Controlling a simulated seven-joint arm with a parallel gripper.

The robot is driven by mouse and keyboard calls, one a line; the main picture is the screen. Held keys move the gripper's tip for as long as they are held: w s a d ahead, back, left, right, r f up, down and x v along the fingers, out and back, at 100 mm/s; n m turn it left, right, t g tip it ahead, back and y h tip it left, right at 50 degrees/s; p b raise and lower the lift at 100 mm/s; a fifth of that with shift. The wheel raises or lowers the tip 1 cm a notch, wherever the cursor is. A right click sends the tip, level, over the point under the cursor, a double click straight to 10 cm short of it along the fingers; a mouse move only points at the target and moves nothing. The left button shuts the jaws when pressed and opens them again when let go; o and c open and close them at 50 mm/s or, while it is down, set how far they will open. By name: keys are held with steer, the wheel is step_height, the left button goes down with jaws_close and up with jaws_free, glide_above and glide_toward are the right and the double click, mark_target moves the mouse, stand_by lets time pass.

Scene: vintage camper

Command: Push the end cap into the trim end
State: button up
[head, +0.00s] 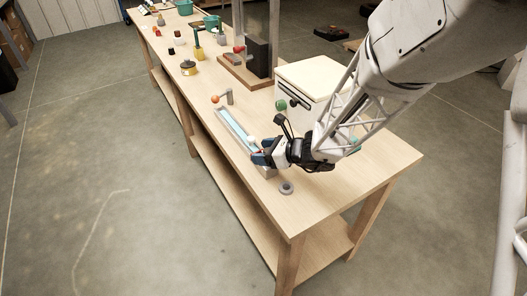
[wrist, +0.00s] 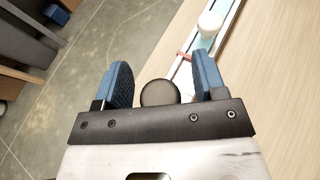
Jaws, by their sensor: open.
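The trim is a long pale strip (head: 235,127) lying along the left edge of the bench; its upper part also shows in the wrist view (wrist: 228,22). A white rounded piece (wrist: 209,24) sits on it. My gripper (head: 261,154) is at the near end of the strip, low over the bench. In the wrist view its blue fingers (wrist: 162,82) are apart, with a dark round piece (wrist: 159,94) between them near the palm. I cannot tell whether this is the end cap or whether a finger touches it. The near trim end is partly hidden by the right finger.
A grey ring (head: 286,187) lies near the bench's front corner. A white box (head: 312,82) stands right of the strip, and an orange-knobbed lever (head: 216,99) stands at its far end. The bench (head: 372,176) is clear at the near right.

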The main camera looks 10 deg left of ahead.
steer(key=shift+d+r, duration=0.1)
steer(key=shift+d, duration=0.1)
steer(key=v, duration=0.7)
steer(key=shift+d, duration=0.2)
steer(key=shift+s, duration=0.1)
steer(key=shift+r, duration=0.1)
stand_by(0.4)
steer(key=s+d+r+n+h, duration=0.6)
steer(key=s+d+r+n, duration=0.2)
steer(key=s+d+n, duration=0.2)
steer(key=s+d+r+n+h, duration=0.7)
steer(key=s+d+n, duration=0.3)
steer(key=s+d, duration=0.4)
steer(key=d+r, duration=0.1)
steer(key=d, duration=0.2)
stand_by(0.3)
